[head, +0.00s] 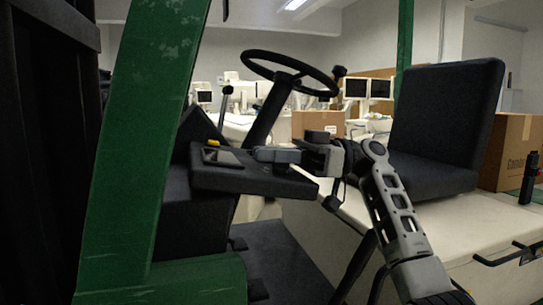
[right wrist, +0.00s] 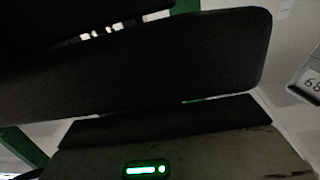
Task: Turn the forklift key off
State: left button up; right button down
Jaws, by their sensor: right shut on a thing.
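The forklift's dark dashboard (head: 245,181) is left of centre in the head view, below the steering wheel (head: 290,73). My right gripper (head: 268,155) reaches in from the right, its fingers pointing left at the dashboard's upper face. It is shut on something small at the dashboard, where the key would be. The fingers hide the key, so its turned position cannot be told. The right wrist view shows neither the fingers nor the key, only large dark panels (right wrist: 130,65) and a green-lit indicator (right wrist: 147,170). My left gripper is not in view.
A green forklift post (head: 145,140) stands close at the left. The black seat (head: 440,130) is on the right, behind my right arm. A cardboard box (head: 515,150) stands beyond the seat. A lever (head: 225,105) rises near the steering column.

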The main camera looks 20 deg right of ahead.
jog(key=shift+f+g, duration=0.1)
jog(key=shift+g, duration=0.2)
jog(key=c, duration=1.6)
grip_release()
jog(key=shift+o, duration=0.2)
jog(key=shift+d, duration=0.55)
jog(key=d+f, duration=0.1)
jog(key=d, duration=1.3)
jog(key=shift+w+d+f+b, duration=0.3)
jog(key=shift+w+d, duration=0.05)
